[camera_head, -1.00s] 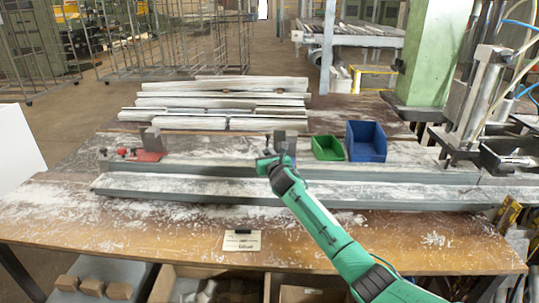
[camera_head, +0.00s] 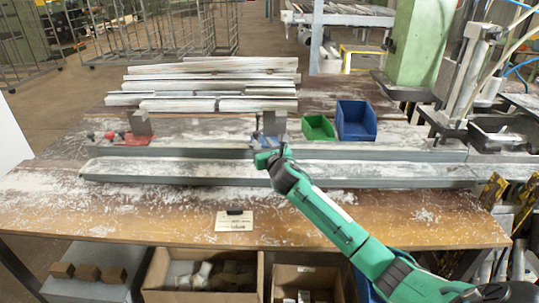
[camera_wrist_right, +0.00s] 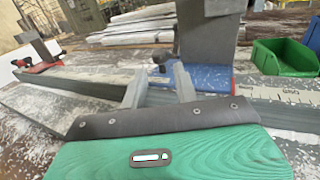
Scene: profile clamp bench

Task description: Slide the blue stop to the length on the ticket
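The blue stop (camera_head: 268,134) is a blue base with an upright grey plate and a dark knob, standing on the long grey rail (camera_head: 400,155). In the right wrist view, the stop's blue base (camera_wrist_right: 212,76) is just beyond the fingers. My right gripper (camera_head: 268,157) is in front of it; its fingers (camera_wrist_right: 160,80) are apart, with the stop's dark knob in line with the gap. I cannot tell whether they touch it. The ticket (camera_head: 235,221) is a small pale card at the table's front edge, too small to read. My left gripper is out of view.
A red stop (camera_head: 128,138) stands at the rail's left end. A green bin (camera_head: 318,128) and a blue bin (camera_head: 356,122) are behind the rail, right of the blue stop. White profiles (camera_head: 212,85) lie at the back. A scale (camera_wrist_right: 285,92) runs along the rail at right.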

